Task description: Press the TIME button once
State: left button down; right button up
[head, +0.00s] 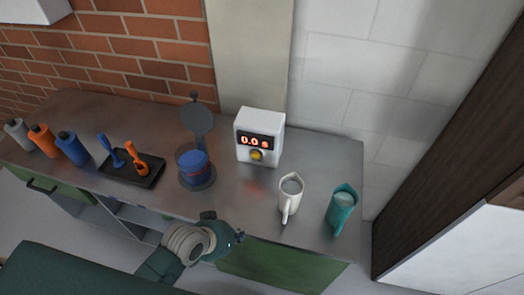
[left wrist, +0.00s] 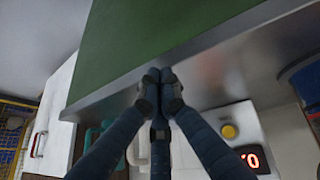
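A white timer box (head: 260,136) stands at the back of the steel counter, its red display reading about 0.0 s. A round yellow button (head: 257,156) sits below the display; no label is readable. The button also shows in the left wrist view (left wrist: 228,131), to the right of the fingers. My left gripper (head: 234,240) is at the counter's front edge, in front of the timer and well apart from it. In the left wrist view its fingertips (left wrist: 160,76) are together with nothing visible between them. My right gripper is not in view.
A white jug (head: 290,190) and a teal jug (head: 342,206) stand right of the timer. A blue-topped tank (head: 193,167) stands left, beside a black tray (head: 130,170) with blue and orange tools. Several bottles (head: 43,140) stand far left. The counter before the timer is clear.

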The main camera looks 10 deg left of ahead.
aim_at(255, 156)
pick_arm(q)
jog(key=shift+n+t+h, duration=0.6)
jog(key=shift+t+h, duration=0.2)
jog(key=w, duration=0.2)
jog(key=w+r, duration=0.1)
jog(key=w, duration=0.2)
jog(key=w+r, duration=0.1)
jog(key=w, duration=0.1)
jog(key=shift+w+d, duration=0.3)
jog(key=shift+w, duration=0.1)
jog(key=w+a, duration=0.1)
jog(key=w, duration=0.1)
jog(key=w+a+r+n+t, duration=0.1)
jog(key=w, duration=0.1)
jog(key=w+a+r+n+h, duration=0.1)
jog(key=w, duration=0.2)
jog(key=shift+r+t+p, duration=0.2)
jog(key=shift+t+p, duration=0.15)
jog(key=shift+t, duration=0.05)
jog(key=shift+w+f+b, duration=0.15)
jog(key=shift+w+b, duration=0.25)
jog(key=shift+w, duration=0.05)
jog(key=w+b, duration=0.4)
jog(key=w, duration=0.2)
jog(key=shift+w+d, duration=0.15)
jog(key=shift+w, duration=0.15)
jog(key=shift+w+b, duration=0.35)
jog(key=shift+w, duration=0.25)
